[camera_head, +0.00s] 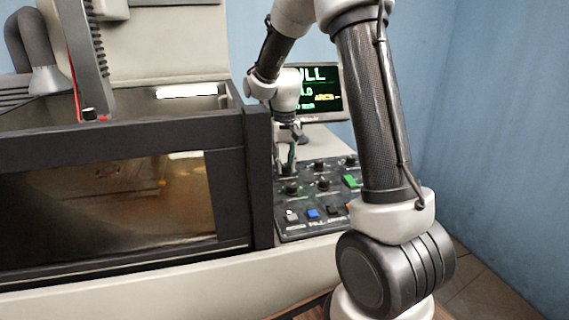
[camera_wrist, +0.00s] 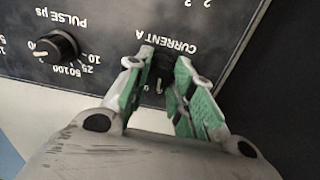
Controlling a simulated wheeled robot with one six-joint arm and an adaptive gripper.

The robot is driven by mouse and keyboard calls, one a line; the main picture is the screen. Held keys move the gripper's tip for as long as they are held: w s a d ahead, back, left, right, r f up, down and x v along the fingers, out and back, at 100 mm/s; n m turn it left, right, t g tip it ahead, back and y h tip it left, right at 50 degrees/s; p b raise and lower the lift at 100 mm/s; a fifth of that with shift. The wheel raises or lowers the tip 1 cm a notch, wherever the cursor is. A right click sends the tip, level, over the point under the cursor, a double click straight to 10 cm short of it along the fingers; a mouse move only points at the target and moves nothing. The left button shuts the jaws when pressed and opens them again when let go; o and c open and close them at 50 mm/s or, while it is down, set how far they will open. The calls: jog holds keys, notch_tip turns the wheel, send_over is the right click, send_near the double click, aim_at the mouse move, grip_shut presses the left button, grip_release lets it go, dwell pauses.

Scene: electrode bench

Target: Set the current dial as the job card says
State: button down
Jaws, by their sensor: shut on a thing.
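The current dial (camera_wrist: 161,66) is a black knob beside the upside-down "CURRENT A" lettering in the wrist view. My gripper (camera_wrist: 160,84) has its green-padded fingers on either side of the knob and is shut on it. The fingers cover much of the knob and its scale, so its setting cannot be read. In the head view my gripper (camera_head: 287,162) reaches down to the back left of the black control panel (camera_head: 300,229), and the dial is hidden there. I cannot make out a job card in either view.
The "PULSE µs" dial (camera_wrist: 56,46) is beside the gripper. Other knobs, a green button (camera_head: 351,181) and a blue button (camera_head: 313,214) crowd the panel. A dark-framed tank (camera_head: 257,180) stands close at left. A monitor (camera_head: 325,105), partly hidden by my arm, stands behind.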

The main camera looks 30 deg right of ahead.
aim_at(285, 166)
jog(key=m, duration=0.5)
jog(key=shift+m, duration=2.4)
jog(key=c, duration=1.2)
grip_release()
jog(key=shift+r, duration=0.1)
notch_tip(285, 166, up, 12)
jog(key=shift+f, duration=0.1)
